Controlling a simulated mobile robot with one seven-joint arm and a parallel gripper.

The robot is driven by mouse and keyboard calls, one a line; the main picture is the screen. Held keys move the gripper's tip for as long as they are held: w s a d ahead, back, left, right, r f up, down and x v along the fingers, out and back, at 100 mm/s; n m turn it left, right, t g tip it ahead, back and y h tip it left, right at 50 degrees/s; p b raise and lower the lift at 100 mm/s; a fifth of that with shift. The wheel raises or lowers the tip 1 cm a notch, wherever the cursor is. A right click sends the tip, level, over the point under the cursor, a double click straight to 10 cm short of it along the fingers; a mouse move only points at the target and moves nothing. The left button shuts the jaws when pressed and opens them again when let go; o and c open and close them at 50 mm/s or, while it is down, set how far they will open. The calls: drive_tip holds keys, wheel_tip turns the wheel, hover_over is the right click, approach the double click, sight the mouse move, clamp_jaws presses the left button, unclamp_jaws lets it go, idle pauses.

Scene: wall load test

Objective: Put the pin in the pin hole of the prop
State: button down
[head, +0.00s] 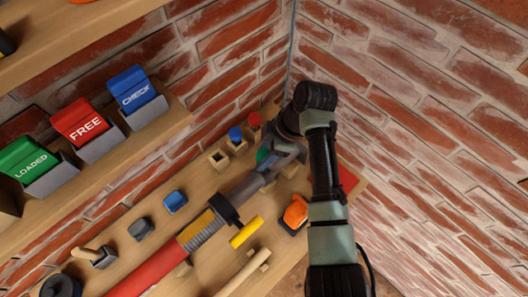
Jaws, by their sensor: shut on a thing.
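The prop lies diagonally on the wooden bench, with a red tube (150,271), a threaded section with a yellow band, a black collar (224,208) and a grey inner tube (243,189) reaching toward my gripper. My gripper (271,164) is over the far end of the grey tube, shut on what looks like the green-headed pin (262,156). Only part of its green head shows; its shank and the pin hole are hidden. A blue-headed pin (236,134) and a red-headed pin (254,120) stand in wooden blocks behind; a third block (218,158) is empty.
A yellow bar (246,232) sticks out beside the collar. An orange-and-black object (295,212) and a wooden rod (243,273) lie in front. A blue block (175,201) and a grey one (140,229) lie behind. A shelf with LOADED, FREE (84,123) and CHECK bins overhangs left; brick walls meet behind.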

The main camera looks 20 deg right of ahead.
drive_tip(key=shift+f, duration=0.2)
drive_tip(key=shift+f+b, duration=0.35)
drive_tip(key=shift+b, duration=0.1)
drive_tip(key=shift+f, duration=0.2)
unclamp_jaws()
idle(0.3)
wheel_tip(320, 180, up, 8)
drive_tip(key=p, duration=0.6)
drive_tip(key=shift+r+p, duration=0.1)
drive_tip(key=shift+p, duration=0.3)
